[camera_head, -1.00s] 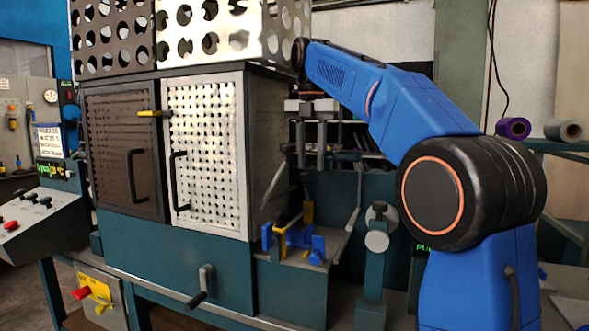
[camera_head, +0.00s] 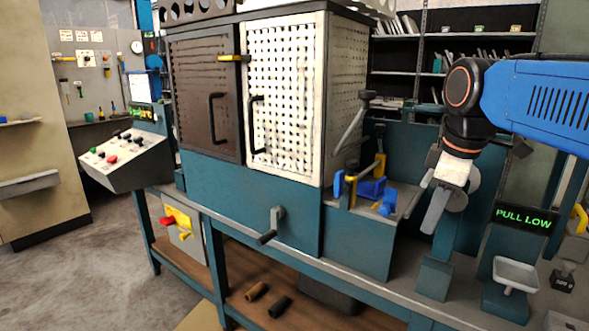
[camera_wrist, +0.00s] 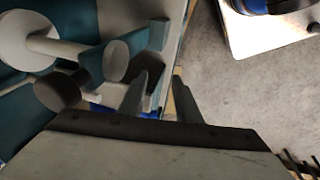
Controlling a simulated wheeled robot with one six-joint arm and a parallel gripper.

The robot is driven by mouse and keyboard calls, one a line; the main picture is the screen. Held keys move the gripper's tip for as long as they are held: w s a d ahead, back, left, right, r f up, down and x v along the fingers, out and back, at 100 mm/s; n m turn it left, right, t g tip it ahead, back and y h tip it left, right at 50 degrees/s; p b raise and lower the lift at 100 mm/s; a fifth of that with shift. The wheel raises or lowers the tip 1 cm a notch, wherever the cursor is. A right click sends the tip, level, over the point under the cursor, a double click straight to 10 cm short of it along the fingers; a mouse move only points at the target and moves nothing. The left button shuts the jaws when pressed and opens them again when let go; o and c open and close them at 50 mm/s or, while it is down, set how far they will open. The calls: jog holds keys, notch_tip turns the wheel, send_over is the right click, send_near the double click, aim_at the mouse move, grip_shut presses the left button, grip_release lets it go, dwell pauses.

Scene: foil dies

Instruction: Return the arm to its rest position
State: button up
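My blue arm (camera_head: 545,100) reaches in from the right side of the head view. It bends down at a black wrist joint with an orange ring. My gripper (camera_head: 434,215) hangs below it, pointing down and slightly left, in front of the bench's teal post and round grey knob. In the wrist view my gripper (camera_wrist: 161,80) shows two grey fingers with a gap between them. Nothing is held in the gap. Bench edge and concrete floor show beyond the fingers.
A teal bench carries a cabinet with dark (camera_head: 205,95) and white (camera_head: 285,95) perforated doors, both shut. Blue and yellow clamps (camera_head: 370,188) stand left of my gripper. A sloped control panel (camera_head: 125,158) stands left; floor (camera_head: 110,265) is clear there.

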jog(key=s+f+m+t, duration=0.1)
jog(key=s+f+m, duration=0.4)
jog(key=f, duration=0.5)
jog(key=s+d+f+m, duration=0.1)
jog(key=s+f+m, duration=0.5)
jog(key=s+f, duration=0.2)
jog(key=shift+s+d+f+t, duration=0.3)
jog(key=shift+f+t, duration=0.1)
jog(key=shift+f, duration=0.5)
